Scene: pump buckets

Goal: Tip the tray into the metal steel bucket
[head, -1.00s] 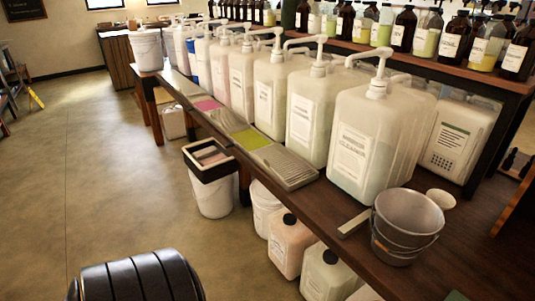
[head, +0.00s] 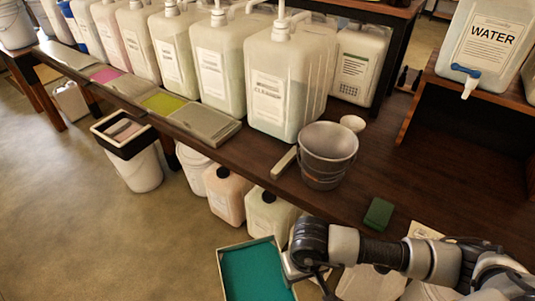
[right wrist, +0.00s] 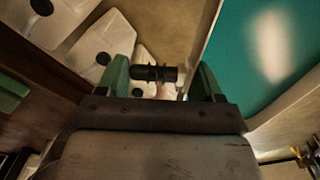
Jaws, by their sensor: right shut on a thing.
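The metal steel bucket (head: 325,160) stands upright on the dark wooden bench, right of the large white pump containers. The tray (head: 245,243) has a pale rim and holds teal content. It is in front of the bench and below the bucket, cut off by the lower picture edge. My right gripper (head: 290,268) is shut on the tray's right edge, and the arm partly covers that side. The right wrist view shows the green fingers (right wrist: 160,82) and the tray (right wrist: 285,108) at the right. My left gripper is not in view.
A green block (head: 378,214) lies on the bench, right of the bucket. A white cup (head: 353,123) stands just behind the bucket. Jugs (head: 227,194) stand beneath the bench edge. A water container (head: 485,45) sits on the right shelf. Bench right of the bucket is largely clear.

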